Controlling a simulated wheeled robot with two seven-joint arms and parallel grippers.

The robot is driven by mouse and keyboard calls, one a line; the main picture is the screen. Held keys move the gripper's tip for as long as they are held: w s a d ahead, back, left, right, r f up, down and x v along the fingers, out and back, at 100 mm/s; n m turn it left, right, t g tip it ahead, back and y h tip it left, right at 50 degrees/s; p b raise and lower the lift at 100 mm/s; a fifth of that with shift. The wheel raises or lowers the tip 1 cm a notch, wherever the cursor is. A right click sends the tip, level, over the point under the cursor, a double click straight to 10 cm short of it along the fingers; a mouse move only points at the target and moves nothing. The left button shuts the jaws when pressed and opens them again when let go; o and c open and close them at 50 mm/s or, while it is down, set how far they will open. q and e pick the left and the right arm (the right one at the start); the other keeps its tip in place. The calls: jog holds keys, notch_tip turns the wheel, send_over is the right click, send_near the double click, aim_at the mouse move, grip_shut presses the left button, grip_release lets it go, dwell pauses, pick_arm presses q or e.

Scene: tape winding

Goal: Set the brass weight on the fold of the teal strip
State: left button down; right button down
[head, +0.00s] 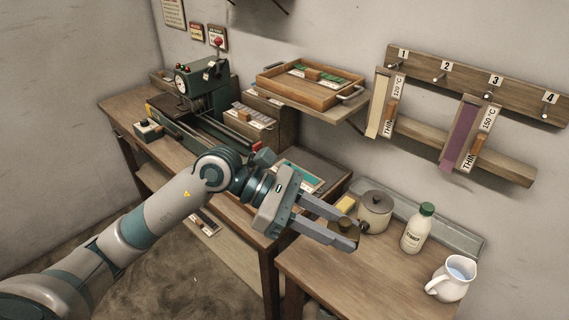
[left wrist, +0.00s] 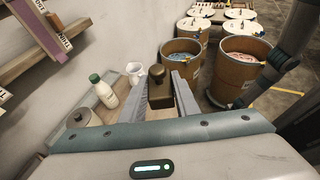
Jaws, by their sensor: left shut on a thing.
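My left gripper (head: 346,228) is shut on the brass weight (head: 345,224), a dark brassy block with a knob on top. It holds the weight near the left end of the right-hand table. In the left wrist view the brass weight (left wrist: 159,90) sits upright between the two grey fingers. A teal piece (head: 303,177), which looks like the teal strip, lies on the bench behind my left wrist. My arm hides part of it, and I cannot make out the fold. My right gripper is not in view.
A lidded pot (head: 374,212), a white bottle (head: 417,230) and a jug (head: 450,279) stand on the right-hand table (head: 350,285). A yellow block (head: 345,203) lies near the pot. A wooden tray (head: 310,84) and a green machine (head: 208,95) are farther back. Strips hang from wall pegs.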

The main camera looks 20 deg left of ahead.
pick_arm(q)
jog(key=s+d+r+m+g, duration=0.2)
jog(key=s+d+r+g, duration=0.1)
jog(key=s, duration=0.3)
jog(key=shift+d+r+m, duration=0.4)
jog(key=shift+d+r, duration=0.2)
jog(key=shift+d, duration=0.15)
jog(key=shift+a, duration=0.15)
